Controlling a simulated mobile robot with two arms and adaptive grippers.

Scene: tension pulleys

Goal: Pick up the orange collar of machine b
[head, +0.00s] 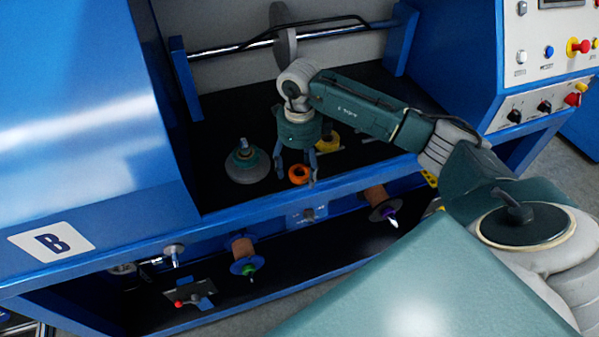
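The orange collar (299,174) is a small ring on the dark bed of machine b (120,120), whose blue front carries a "B" label (52,243). My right gripper (296,179) points down over the bed with its two fingers spread. In the picture the fingers stand on either side of the orange collar. I cannot tell whether they touch it or how high the tips are above the bed. My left gripper is out of view.
A grey disc with a green hub (243,163) sits left of the orange collar. A yellow ring (328,143) lies just behind it to the right. A blue front rail (350,181) edges the bed. A shaft with a grey wheel (283,36) crosses the back.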

